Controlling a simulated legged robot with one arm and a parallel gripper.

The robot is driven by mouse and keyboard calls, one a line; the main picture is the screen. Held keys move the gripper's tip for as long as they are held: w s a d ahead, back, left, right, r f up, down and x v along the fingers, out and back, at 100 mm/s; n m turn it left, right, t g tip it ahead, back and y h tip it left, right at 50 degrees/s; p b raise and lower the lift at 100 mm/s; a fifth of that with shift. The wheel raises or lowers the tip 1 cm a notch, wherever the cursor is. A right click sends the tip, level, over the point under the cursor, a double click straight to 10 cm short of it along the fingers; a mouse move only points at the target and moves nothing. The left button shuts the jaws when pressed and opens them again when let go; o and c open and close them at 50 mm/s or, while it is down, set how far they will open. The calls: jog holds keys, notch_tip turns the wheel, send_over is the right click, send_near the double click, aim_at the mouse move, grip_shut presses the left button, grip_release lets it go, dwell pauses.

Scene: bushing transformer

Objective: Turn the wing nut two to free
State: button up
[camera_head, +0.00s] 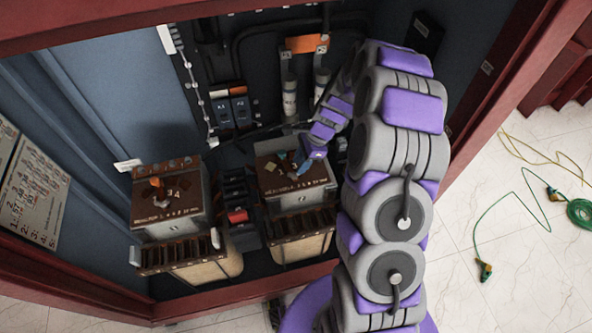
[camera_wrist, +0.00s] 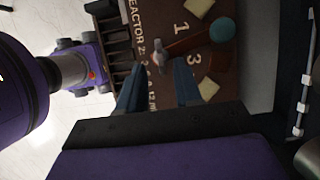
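The brown panel marked "REACTOR 2" (camera_wrist: 150,20) fills the top of the wrist view, with the numbers 1 and 3 on it. A small pale metal wing nut (camera_wrist: 159,58) stands on it, beside one end of a copper-coloured bar. I cannot tell which wing nut is number two. My gripper (camera_wrist: 158,68) has its two blue fingers apart, one on each side of the wing nut in the picture; contact is not visible. In the head view my gripper (camera_head: 303,166) is over the top of the right brown-topped unit (camera_head: 290,183).
A teal round knob (camera_wrist: 222,30) is at the bar's other end. A similar brown-topped unit (camera_head: 168,205) stands left, with dark modules (camera_head: 236,192) between. The cabinet's red frame (camera_head: 240,304) borders the space. Green cable (camera_head: 535,212) lies on the floor at right.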

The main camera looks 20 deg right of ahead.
aim_at(294, 174)
jog(key=shift+b+x, duration=0.3)
jog(key=shift+x, duration=1.75)
grip_shut()
